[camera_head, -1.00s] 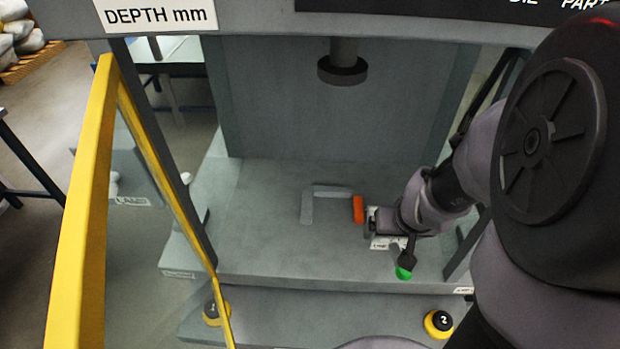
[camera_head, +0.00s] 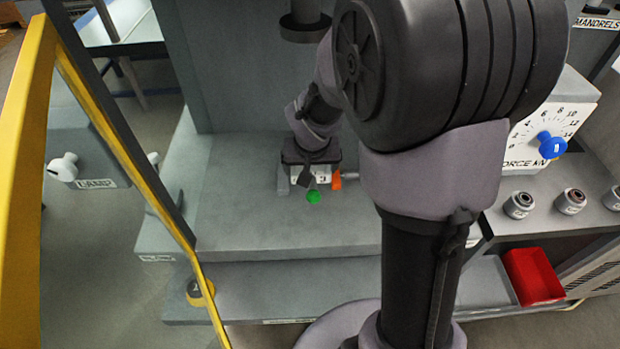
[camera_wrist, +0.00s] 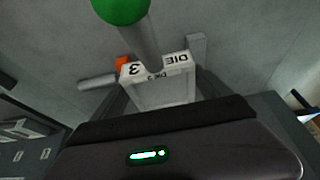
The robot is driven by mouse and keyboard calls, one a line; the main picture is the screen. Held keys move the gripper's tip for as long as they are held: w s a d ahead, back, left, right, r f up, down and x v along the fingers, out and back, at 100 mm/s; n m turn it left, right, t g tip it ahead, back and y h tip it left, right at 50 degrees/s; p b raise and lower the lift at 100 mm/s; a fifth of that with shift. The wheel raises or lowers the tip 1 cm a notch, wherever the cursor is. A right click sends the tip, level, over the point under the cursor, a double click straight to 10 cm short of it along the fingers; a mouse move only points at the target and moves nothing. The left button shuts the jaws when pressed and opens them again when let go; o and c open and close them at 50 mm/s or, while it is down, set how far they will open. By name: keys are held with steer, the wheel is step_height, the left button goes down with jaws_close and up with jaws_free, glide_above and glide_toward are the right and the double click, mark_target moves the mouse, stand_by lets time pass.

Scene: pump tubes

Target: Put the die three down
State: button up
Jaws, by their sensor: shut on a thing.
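The die three (camera_head: 324,174) is a pale block with a notch in its top. In the wrist view the die (camera_wrist: 160,88) shows "3" and "DIE" on its top faces. My gripper (camera_head: 311,165) is shut on it; the gripper's dark body (camera_wrist: 165,140) fills the bottom of the wrist view. A green ball (camera_head: 314,197) on a grey stem shows in front of the die. The die is low over the grey press bed (camera_head: 270,225), between a grey locating bar (camera_head: 283,180) at left and an orange block (camera_head: 337,179) at right. I cannot tell whether it touches the bed.
The press ram (camera_head: 304,28) hangs above and behind. A yellow guard rail (camera_head: 25,130) stands at left. A force dial (camera_head: 550,130), several grey mandrels (camera_head: 520,204) and a red bin (camera_head: 534,276) are at right. The bed's front left is clear.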

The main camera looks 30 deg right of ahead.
step_height(320, 180, down, 4)
steer(key=shift+w+r+b, duration=0.1)
steer(key=shift+r+b, duration=0.1)
steer(key=shift+b, duration=0.9)
steer(key=shift+r, duration=0.1)
steer(key=shift+f+b, duration=0.35)
steer(key=shift+s+a+f+b, duration=0.1)
steer(key=shift+s+f+b, duration=0.15)
steer(key=shift+b, duration=0.1)
